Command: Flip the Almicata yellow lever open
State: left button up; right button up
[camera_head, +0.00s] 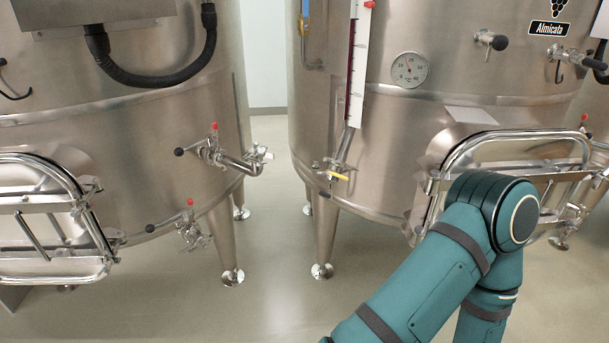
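The Almicata vat (465,90) is the steel tank on the right, with a black Almicata label (549,28) near its top right. A small yellow lever (339,176) sits on a valve at the vat's lower left, under the white level gauge (355,70). The lever lies close to level, tilted slightly down to the right. My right arm, teal, comes up from the bottom right and bends in front of the vat's hatch. Its gripper is not in view, nor is my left gripper. Nothing visibly touches the lever.
A second steel vat (120,130) stands at left, with red-tipped valves (213,146) sticking out toward the gap. The Almicata vat's framed hatch (450,150) juts out right of the lever. Vat legs (323,240) stand below. The floor (275,270) between the vats is clear.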

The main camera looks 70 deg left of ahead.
aim_at(329, 173)
jog(key=u, duration=2.2)
